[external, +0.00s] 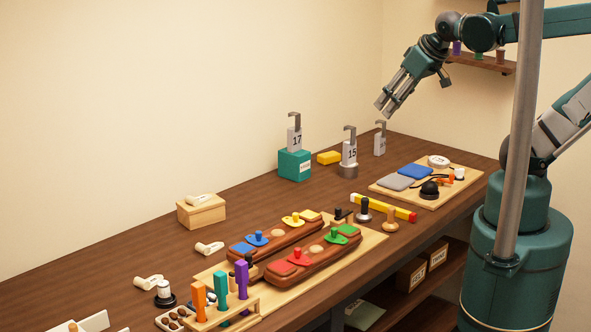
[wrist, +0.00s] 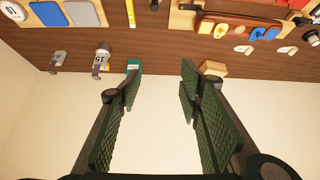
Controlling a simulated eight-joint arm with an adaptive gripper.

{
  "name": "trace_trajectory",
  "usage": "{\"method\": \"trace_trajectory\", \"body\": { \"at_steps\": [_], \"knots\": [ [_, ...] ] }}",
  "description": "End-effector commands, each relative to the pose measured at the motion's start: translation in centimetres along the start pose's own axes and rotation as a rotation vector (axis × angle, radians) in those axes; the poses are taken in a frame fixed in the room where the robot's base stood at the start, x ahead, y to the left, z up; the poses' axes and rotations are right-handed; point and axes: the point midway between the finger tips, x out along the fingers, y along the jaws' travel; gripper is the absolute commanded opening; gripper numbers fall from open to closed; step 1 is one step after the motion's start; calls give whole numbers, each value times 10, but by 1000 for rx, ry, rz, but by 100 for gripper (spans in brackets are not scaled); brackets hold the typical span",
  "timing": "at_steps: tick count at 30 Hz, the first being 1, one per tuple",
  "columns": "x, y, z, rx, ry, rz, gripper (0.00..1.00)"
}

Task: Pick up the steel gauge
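Three upright gauges with hooked tops stand toward the far end of the bench. One marked 15 (external: 349,153) has a round steel base; it also shows in the wrist view (wrist: 101,58). One marked 17 (external: 294,140) stands on a teal block (external: 294,165). A third, greyish gauge (external: 380,145) stands farthest back; its number is too small to read. The frames do not settle which one is the steel gauge. My gripper (external: 383,108) is open and empty, high above the bench near the third gauge. Its spread fingers (wrist: 159,78) show in the wrist view with nothing between them.
A yellow block (external: 328,157) lies between the 17 and 15 gauges. A board with pads and a black knob (external: 429,189) lies to the right. Brown saddle forms (external: 276,248) and a tool rack (external: 225,308) fill the front. Bare wood (external: 240,220) lies between.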

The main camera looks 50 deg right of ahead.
Motion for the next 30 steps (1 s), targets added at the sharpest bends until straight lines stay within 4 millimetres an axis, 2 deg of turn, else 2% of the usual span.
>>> {"method": "trace_trajectory", "body": {
  "at_steps": [8, 14, 30],
  "knots": [
    [7, -22, -29, -91, -35, -30, 36],
    [16, -47, -55, -182, -67, -60, 36],
    [53, -126, -115, -427, -149, -138, 36]
  ]
}}
